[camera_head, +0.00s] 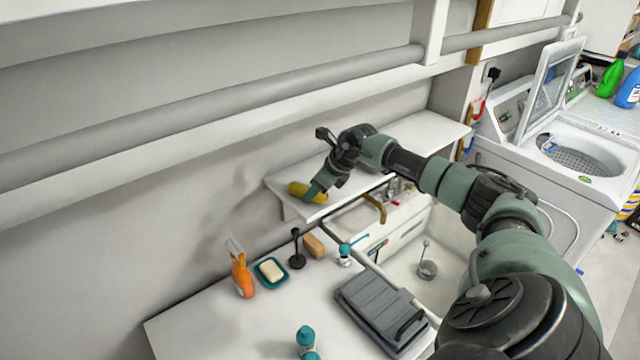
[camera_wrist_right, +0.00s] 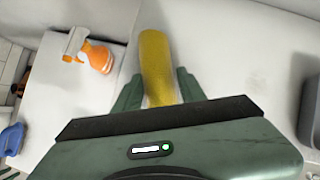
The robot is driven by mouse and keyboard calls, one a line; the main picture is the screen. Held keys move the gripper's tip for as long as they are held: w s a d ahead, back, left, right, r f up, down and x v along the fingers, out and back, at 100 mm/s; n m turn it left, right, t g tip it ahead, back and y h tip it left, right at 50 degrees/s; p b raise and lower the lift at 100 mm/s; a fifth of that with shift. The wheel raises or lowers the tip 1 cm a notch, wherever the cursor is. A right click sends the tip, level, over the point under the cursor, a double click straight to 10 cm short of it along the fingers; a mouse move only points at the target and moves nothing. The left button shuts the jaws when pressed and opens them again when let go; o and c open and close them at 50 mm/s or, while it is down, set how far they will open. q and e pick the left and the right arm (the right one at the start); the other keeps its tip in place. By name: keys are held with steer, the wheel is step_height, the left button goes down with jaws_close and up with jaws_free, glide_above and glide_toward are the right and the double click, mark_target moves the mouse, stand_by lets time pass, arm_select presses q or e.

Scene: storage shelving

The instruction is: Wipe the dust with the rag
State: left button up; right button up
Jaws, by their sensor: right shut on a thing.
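My right gripper (camera_head: 318,190) is over the left end of the white wall shelf (camera_head: 425,137). It is shut on a rolled yellow rag (camera_head: 305,194). The rag (camera_wrist_right: 157,62) also shows between the two green fingers (camera_wrist_right: 155,92) in the right wrist view, sticking out past them. The rag is at the shelf's surface in the head view; I cannot tell whether it touches. Faint dark specks that look like dust (camera_wrist_right: 262,77) lie on the white surface right of the rag in the wrist view. My left gripper is not in view.
Below the shelf, a counter holds an orange spray bottle (camera_head: 242,275), a soap dish (camera_head: 271,272), a brown sponge (camera_head: 314,245), a grey folded case (camera_head: 375,312) and teal bottles (camera_head: 305,338). A sink (camera_head: 412,262) and an open washer (camera_head: 570,150) are to the right. A pipe (camera_head: 230,95) runs above.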

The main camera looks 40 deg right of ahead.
mark_target(353, 174)
steer(key=shift+w+a+f, duration=0.1)
steer(key=shift+a, duration=0.75)
steer(key=shift+w+d+b, duration=0.15)
steer(key=shift+w+b, duration=0.25)
steer(key=shift+w, duration=0.4)
steer(key=shift+w+d, duration=0.1)
steer(key=shift+d, duration=0.3)
steer(key=shift+d+b, duration=0.7)
steer(key=shift+s+d, duration=0.2)
steer(key=shift+d, duration=0.6)
steer(key=shift+s+d+b, duration=0.1)
steer(key=shift+d+b, duration=0.55)
steer(key=shift+d, duration=0.05)
steer(key=shift+s+d+b, duration=0.15)
steer(key=shift+d+b, duration=0.55)
steer(key=shift+d, duration=1.15)
steer(key=shift+s+d+b, duration=0.2)
steer(key=shift+d+b, duration=0.15)
steer(key=shift+d, duration=1.05)
steer(key=shift+s+d+b, duration=0.15)
steer(key=shift+d+b, duration=0.15)
steer(key=shift+d, duration=1.05)
steer(key=shift+s+d+b, duration=0.2)
steer(key=shift+d+b, duration=0.65)
steer(key=shift+d, duration=0.9)
